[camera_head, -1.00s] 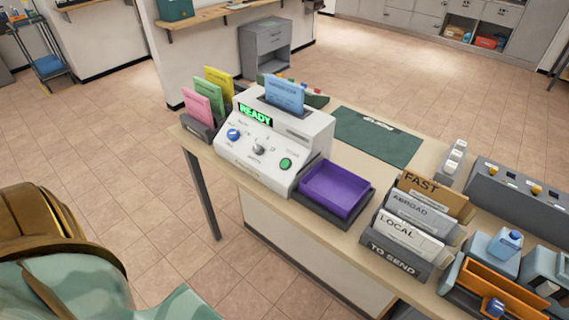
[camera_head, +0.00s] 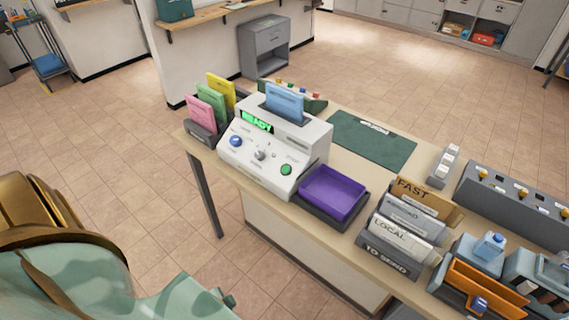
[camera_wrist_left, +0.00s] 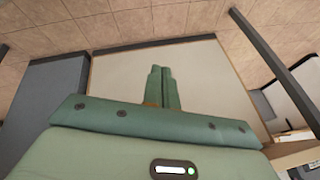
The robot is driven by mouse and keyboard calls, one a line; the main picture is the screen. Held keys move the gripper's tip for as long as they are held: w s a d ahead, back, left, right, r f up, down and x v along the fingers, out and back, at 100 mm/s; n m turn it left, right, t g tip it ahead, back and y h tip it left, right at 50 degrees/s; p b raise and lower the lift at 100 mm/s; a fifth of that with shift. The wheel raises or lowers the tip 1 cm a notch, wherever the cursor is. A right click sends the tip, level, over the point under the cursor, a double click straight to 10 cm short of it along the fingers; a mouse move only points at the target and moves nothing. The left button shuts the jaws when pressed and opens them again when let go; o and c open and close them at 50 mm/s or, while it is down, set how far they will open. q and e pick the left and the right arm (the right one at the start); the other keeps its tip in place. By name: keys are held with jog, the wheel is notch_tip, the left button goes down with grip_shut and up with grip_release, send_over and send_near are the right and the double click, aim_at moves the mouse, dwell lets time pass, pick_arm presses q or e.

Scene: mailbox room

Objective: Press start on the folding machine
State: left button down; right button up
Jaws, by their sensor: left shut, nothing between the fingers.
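The white folding machine (camera_head: 311,152) stands on the table in the head view. Its display (camera_head: 256,121) is lit green. The round green start button (camera_head: 286,170) is on the right of its sloped front, with a grey knob (camera_head: 260,155) and a blue knob (camera_head: 236,141) to the left. Blue paper (camera_head: 285,100) stands in the top slot. My left gripper (camera_head: 228,298) is only just in view at the bottom, below and apart from the machine. In the left wrist view its fingers (camera_wrist_left: 161,86) are together and empty, in front of a pale panel. My right gripper is not in view.
A purple tray (camera_head: 333,191) sits right of the machine, beside a labelled letter sorter (camera_head: 387,259). Coloured papers (camera_head: 211,104) stand at its left. The table's front edge (camera_head: 270,194) lies between my left gripper and the machine. Floor in front is clear.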

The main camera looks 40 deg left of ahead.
pick_arm(q)
jog(key=w+a+r+t+p, duration=0.2)
jog(key=w+a+r+t, duration=0.15)
jog(key=w+r, duration=0.6)
jog(key=m+t+p, duration=0.2)
jog(key=t+p, duration=0.1)
jog(key=t, duration=0.2)
send_near(286, 170)
jog(key=s+a+f, duration=0.3)
jog(key=a, duration=0.1)
jog(key=w+d+r+m+t+h, duration=0.1)
jog(key=w+r, duration=0.3)
jog(key=r, duration=0.5)
jog(key=shift+d+m+t+p, duration=0.3)
jog(key=shift+d+m+t, duration=0.25)
jog(key=shift+t, duration=0.3)
jog(key=shift+w+d+f+b, duration=0.1)
jog(key=shift+w+f+b, duration=0.75)
jog(key=shift+f+b, duration=0.45)
jog(key=shift+w+d+f+b, duration=0.1)
jog(key=shift+w+f+b, duration=0.85)
jog(key=shift+b, duration=0.6)
jog(key=shift+w+d+f+b, duration=0.1)
jog(key=shift+w+f+b, duration=0.6)
jog(key=shift+f+b, duration=0.65)
jog(key=shift+r, duration=0.1)
